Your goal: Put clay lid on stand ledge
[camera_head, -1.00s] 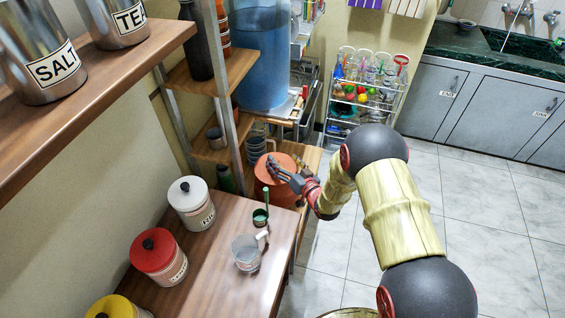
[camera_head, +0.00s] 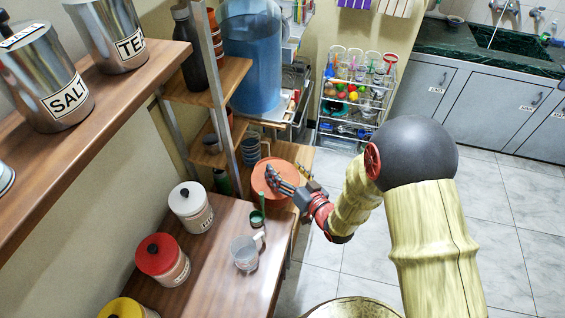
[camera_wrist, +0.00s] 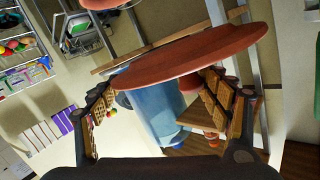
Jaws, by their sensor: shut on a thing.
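The clay lid is a flat orange-red disc (camera_head: 268,173), seen just beyond my gripper (camera_head: 283,188) in the head view. In the wrist view the lid (camera_wrist: 190,58) lies across the space between my two fingers (camera_wrist: 165,105), and the gripper is shut on it. The lid hides part of what is behind it. A wooden stand with metal posts has several ledges (camera_head: 232,76) at the left of the lid. A lower ledge (camera_head: 205,158) is close to the lid's left. I cannot tell which ledge the task means.
A blue water container (camera_head: 252,70) stands behind the lid. Cups (camera_head: 250,150) sit close to its left. A wooden counter (camera_head: 215,255) in front holds a measuring cup (camera_head: 244,252), a green scoop (camera_head: 257,218) and canisters (camera_head: 190,207). Open floor (camera_head: 330,255) lies right of the counter.

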